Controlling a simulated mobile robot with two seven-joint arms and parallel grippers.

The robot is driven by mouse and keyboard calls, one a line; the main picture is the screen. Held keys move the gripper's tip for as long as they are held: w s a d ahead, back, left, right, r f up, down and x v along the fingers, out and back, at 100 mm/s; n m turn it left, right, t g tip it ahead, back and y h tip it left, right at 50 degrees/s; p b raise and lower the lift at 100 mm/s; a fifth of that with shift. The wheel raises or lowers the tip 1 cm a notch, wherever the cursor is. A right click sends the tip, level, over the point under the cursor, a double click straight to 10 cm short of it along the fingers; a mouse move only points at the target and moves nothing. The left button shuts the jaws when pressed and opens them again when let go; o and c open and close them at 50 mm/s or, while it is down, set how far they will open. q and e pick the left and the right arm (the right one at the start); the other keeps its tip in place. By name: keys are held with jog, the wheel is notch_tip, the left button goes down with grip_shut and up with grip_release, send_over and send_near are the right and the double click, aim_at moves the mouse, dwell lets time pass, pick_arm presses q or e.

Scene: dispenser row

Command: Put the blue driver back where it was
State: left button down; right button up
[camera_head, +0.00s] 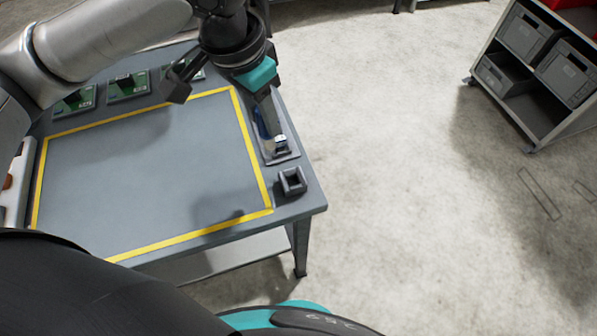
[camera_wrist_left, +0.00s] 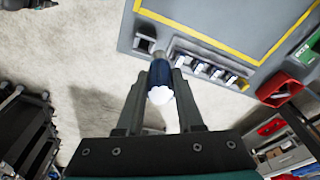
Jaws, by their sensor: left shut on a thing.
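The blue driver (camera_wrist_left: 158,78) is between the fingers of my left gripper (camera_wrist_left: 160,88) in the left wrist view. The gripper is shut on it. Its white end faces the camera and its far end points toward the table edge. In the head view my left gripper (camera_head: 266,108) reaches down over the table's right edge, and a blue sliver of the driver (camera_head: 261,124) shows beside a finger. A small square dark holder (camera_head: 292,181) stands at the near right table corner; it also shows in the left wrist view (camera_wrist_left: 146,43). My right gripper is out of view.
A rail with several silver-topped pieces (camera_wrist_left: 208,68) runs along the table edge beside the holder. Green boards (camera_head: 127,86) line the far side. A yellow outline (camera_head: 190,239) frames a clear grey tabletop. A shelf with grey bins (camera_head: 567,73) stands at right.

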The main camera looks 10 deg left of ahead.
pick_arm(q)
jog(key=d+r+m+g+p, duration=0.2)
jog(key=d+r+m+p, duration=0.2)
jog(key=r+m+p, duration=0.75)
notch_tip(320, 180, down, 21)
jog(key=m+b, duration=0.1)
jog(key=m, duration=0.2)
jog(key=shift+h, duration=0.4)
jog(key=shift+w+a+f, duration=0.1)
jog(key=shift+f, duration=0.1)
jog(key=shift+f, duration=0.5)
jog(key=c, duration=0.5)
grip_release()
jog(key=shift+c, duration=0.2)
